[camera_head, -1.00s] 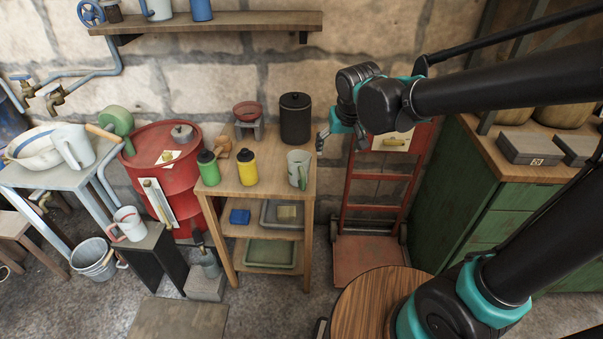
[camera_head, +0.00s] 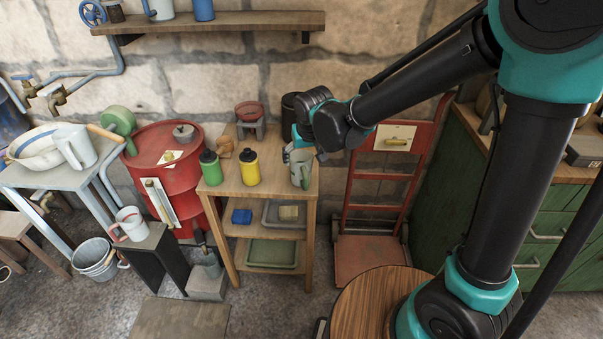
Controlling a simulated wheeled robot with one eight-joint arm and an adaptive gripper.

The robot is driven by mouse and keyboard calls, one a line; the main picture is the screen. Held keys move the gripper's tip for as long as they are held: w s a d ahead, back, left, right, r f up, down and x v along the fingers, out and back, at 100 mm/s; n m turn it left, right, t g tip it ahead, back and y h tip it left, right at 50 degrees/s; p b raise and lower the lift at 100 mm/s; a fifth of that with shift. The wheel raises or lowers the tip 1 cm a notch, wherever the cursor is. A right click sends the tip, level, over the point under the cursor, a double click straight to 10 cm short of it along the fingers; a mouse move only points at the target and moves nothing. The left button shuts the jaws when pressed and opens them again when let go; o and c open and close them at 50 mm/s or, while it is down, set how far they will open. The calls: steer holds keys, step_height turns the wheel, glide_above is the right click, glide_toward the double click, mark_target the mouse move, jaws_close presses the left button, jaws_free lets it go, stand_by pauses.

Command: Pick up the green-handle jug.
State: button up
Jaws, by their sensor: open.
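The green-handle jug (camera_head: 301,171) is a pale grey jug standing upright on the right part of the wooden shelf unit's top (camera_head: 272,186). Its green handle faces the front. My gripper (camera_head: 292,152) is at the jug's upper rim, just behind and to its left in the picture. The gripper is open, with nothing seen between its fingers. The fingers are small and partly hidden by the arm's wrist, and I cannot tell whether they touch the jug.
A yellow bottle (camera_head: 250,168) and a green bottle (camera_head: 211,168) stand left of the jug. A red hand truck (camera_head: 372,255) stands to the right. A wall shelf (camera_head: 210,24) hangs above.

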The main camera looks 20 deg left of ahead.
steer(key=shift+a+x, duration=0.2)
steer(key=shift+x, duration=3.5)
steer(key=shift+r, duration=0.1)
steer(key=c, duration=1.4)
steer(key=shift+o, duration=0.2)
steer(key=shift+r, duration=0.15)
